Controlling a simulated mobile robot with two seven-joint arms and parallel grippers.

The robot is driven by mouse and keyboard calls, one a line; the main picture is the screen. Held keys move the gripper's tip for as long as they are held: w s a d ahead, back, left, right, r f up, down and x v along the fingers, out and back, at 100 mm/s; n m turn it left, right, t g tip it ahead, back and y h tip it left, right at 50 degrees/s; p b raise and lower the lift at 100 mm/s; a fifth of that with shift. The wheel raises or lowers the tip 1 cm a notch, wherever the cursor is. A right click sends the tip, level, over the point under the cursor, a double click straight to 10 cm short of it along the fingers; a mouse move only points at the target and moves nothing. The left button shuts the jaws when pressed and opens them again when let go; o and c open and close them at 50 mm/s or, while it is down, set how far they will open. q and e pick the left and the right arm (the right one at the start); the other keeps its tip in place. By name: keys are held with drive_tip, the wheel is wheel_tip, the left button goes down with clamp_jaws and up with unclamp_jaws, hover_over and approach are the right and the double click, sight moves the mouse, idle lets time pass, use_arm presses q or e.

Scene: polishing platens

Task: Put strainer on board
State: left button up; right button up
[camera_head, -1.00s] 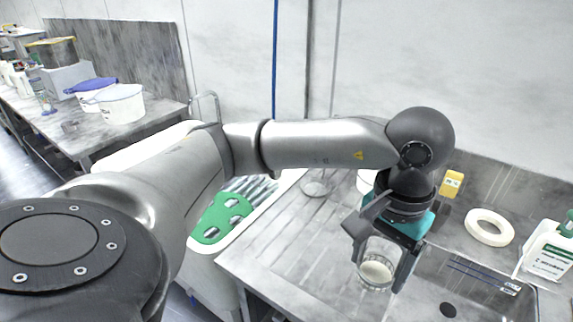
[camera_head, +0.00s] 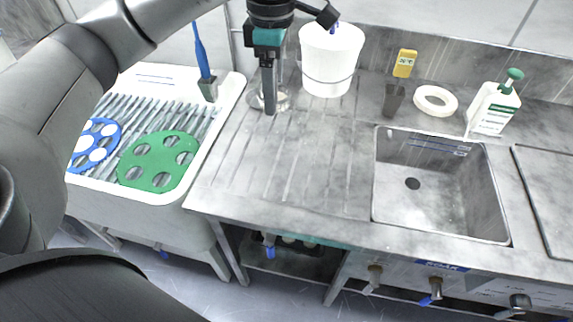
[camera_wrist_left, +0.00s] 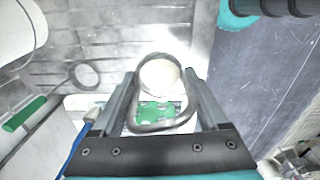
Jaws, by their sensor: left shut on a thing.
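My left gripper (camera_head: 268,105) hangs at the back left of the grooved drain board (camera_head: 235,165), left of the white bucket. In the left wrist view my left gripper (camera_wrist_left: 160,105) is shut on the strainer (camera_wrist_left: 160,75), a round pale cup with a metal rim and a loop. In the head view the fingers and a clear round-based item on the board overlap, so the strainer's outline and its height above the board cannot be told. My right gripper is not in view.
A white bucket (camera_head: 331,58) stands at the back. Right are a dark cup (camera_head: 393,100), a yellow item (camera_head: 404,63), a white ring (camera_head: 435,101), a bottle (camera_head: 494,108) and the sink (camera_head: 440,190). Left, a tray holds green (camera_head: 157,180) and blue (camera_head: 75,160) platens. The drain board's front is clear.

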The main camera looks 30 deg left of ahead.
use_arm(q)
drive_tip(key=w+a+n+b, duration=0.1)
drive_tip(key=w+a+n, duration=0.15)
drive_tip(key=n, duration=0.45)
drive_tip(key=n+b, duration=0.2)
drive_tip(key=n, duration=0.1)
hover_over(267, 159)
wheel_tip(267, 159, down, 15)
wheel_tip(267, 159, down, 5)
drive_tip(key=shift+f+b, duration=0.1)
drive_tip(key=shift+b, duration=0.5)
drive_tip(key=shift+f, duration=0.15)
drive_tip(key=o, duration=1.4)
